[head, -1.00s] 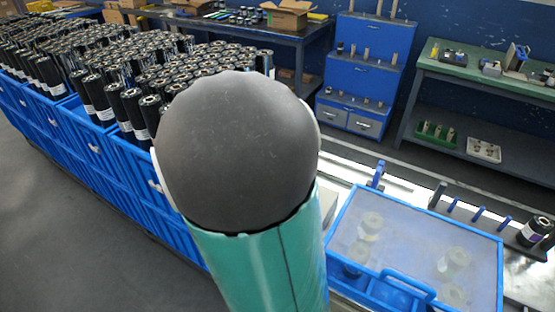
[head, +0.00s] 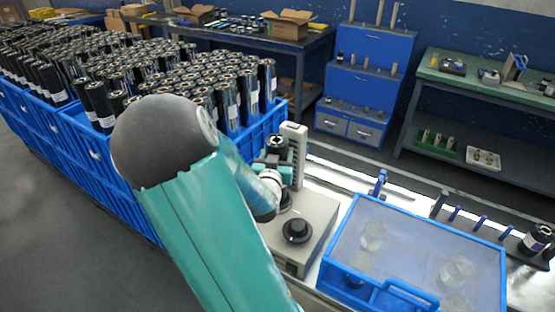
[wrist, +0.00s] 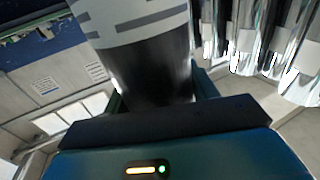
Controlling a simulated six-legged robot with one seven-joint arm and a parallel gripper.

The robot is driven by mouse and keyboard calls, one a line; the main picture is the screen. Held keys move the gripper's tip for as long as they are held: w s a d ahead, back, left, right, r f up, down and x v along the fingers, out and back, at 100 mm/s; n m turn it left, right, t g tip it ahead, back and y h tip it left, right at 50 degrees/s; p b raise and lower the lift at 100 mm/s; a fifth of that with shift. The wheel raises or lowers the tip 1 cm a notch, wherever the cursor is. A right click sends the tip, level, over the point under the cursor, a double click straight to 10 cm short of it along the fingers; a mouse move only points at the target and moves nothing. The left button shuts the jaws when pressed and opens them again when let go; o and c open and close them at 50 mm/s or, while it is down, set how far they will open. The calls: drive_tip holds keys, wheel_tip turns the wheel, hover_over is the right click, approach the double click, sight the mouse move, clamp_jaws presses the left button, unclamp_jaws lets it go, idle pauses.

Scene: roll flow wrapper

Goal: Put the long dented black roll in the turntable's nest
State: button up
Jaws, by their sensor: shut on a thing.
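My gripper (head: 272,163) is shut on a black roll (head: 278,144), seen beside a pale upright post. In the wrist view the same roll (wrist: 150,75) stands between the jaws and carries a white label band with grey stripes. I cannot make out a dent or its full length. A pale grey machine (head: 318,222) is below and in front of the gripper. A dark round piece (head: 297,229) sits on its top; I cannot tell whether it is the turntable's nest. My arm hides the machine's left side.
Blue crates (head: 130,175) packed with upright black rolls stand at the left and behind. A clear-lidded blue box (head: 415,250) is right of the machine. A pale post (head: 294,150) rises close to the gripper. A green-topped bench (head: 485,82) stands at the back right.

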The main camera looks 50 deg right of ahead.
drive_tip(key=shift+f, duration=1.2)
drive_tip(key=o, duration=1.6)
